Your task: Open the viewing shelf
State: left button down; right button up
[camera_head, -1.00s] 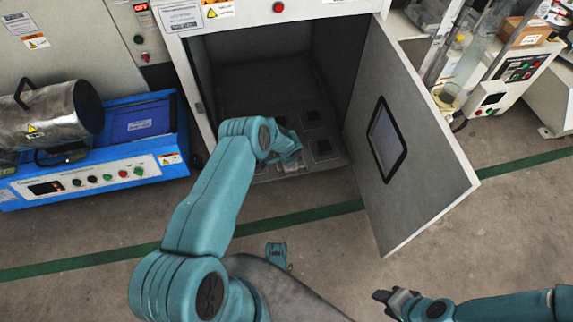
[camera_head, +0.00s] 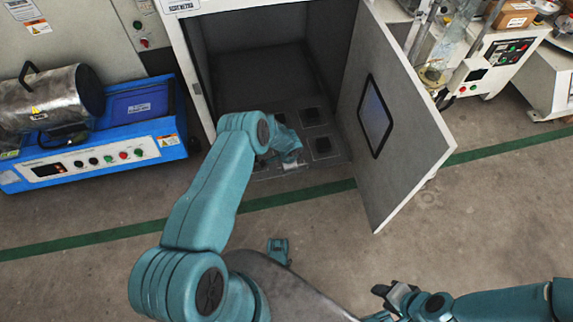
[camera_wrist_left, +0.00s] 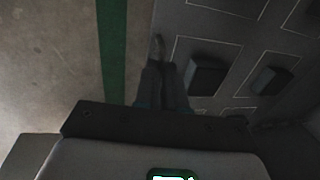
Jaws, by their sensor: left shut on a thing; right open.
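The viewing shelf (camera_head: 318,132) is a dark grey panel with outlined squares and dark tiles, low in the open cabinet (camera_head: 192,68). It also shows in the left wrist view (camera_wrist_left: 214,22). The cabinet door (camera_head: 408,130), with a dark window, stands swung out to the right. My left gripper (camera_head: 290,160) is down at the shelf's front edge, partly hidden by its own arm. In the left wrist view its fingers (camera_wrist_left: 162,75) are shut on a thin grey piece at that edge, seemingly the shelf's handle. My right gripper (camera_head: 393,292) is open and empty at the lower right.
A blue machine (camera_head: 95,160) with a metal cylinder (camera_head: 50,97) stands left of the cabinet. White equipment with buttons (camera_head: 497,65) stands behind the door on the right. A green line (camera_head: 80,238) crosses the floor. Floor in front of the door is clear.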

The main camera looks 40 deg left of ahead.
pick_arm(q)
jog(key=shift+a, duration=0.15)
jog(key=c, duration=1.2)
grip_release()
jog(key=shift+w, duration=0.1)
jog(key=r+p, duration=0.2)
jog(key=r, duration=0.3)
jog(key=s+d+r+p, duration=0.1)
jog(key=r+p, duration=0.1)
jog(key=r, duration=0.3)
jog(key=s+d+r+p, duration=0.1)
jog(key=r+p, duration=0.1)
jog(key=r, duration=0.4)
jog(key=shift+d+p, duration=0.25)
jog(key=shift+p, duration=0.15)
